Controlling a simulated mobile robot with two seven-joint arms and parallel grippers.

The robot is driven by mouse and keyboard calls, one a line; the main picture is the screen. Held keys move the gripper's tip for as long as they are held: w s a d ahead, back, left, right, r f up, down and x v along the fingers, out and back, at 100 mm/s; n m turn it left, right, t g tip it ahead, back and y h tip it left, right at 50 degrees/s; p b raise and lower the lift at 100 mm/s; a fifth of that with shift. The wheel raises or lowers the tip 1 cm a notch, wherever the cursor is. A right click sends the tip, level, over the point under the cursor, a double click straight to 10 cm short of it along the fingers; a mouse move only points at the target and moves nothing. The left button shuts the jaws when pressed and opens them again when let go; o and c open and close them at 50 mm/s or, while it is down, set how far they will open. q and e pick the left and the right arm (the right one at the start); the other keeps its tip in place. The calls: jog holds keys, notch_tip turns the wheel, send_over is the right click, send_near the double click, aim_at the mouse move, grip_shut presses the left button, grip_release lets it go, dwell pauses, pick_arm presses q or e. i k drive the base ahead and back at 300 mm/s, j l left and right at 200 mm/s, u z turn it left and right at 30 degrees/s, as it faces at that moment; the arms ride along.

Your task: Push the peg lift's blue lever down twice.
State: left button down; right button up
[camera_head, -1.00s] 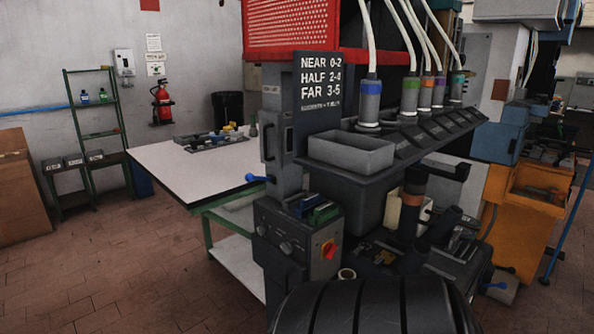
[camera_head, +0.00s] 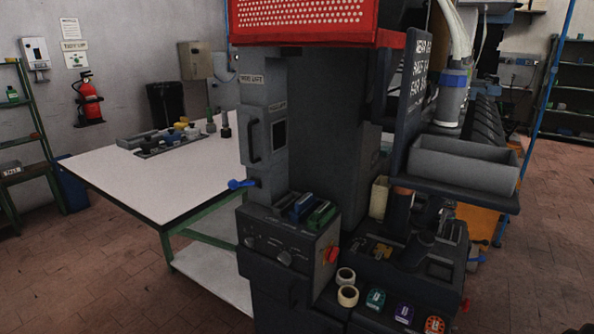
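The blue lever (camera_head: 241,184) sticks out to the left from the lower front of a tall dark grey machine column, a little above a sloped control panel. Below the label the column has a handle (camera_head: 253,141) and a small dark window. The lever looks roughly level, its tip pointing left over the white table's edge. Nothing touches it. Neither of my grippers shows in the head view.
The control panel (camera_head: 276,245) has knobs, a red switch (camera_head: 331,254) and blue and green blocks on top. Tape rolls (camera_head: 347,295) and coloured pieces lie at lower right. A white table (camera_head: 110,180) stands left and behind. Brick floor (camera_head: 60,270) is open at left.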

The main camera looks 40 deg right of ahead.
aim_at(233, 184)
jog(key=i+z, duration=0.4)
jog(key=i+j+z, duration=0.1)
jog(key=z, duration=0.3)
jog(key=i+j+z, duration=0.2)
jog(key=z, duration=0.2)
jog(key=i+j+z, duration=0.4)
jog(key=k+l, duration=0.1)
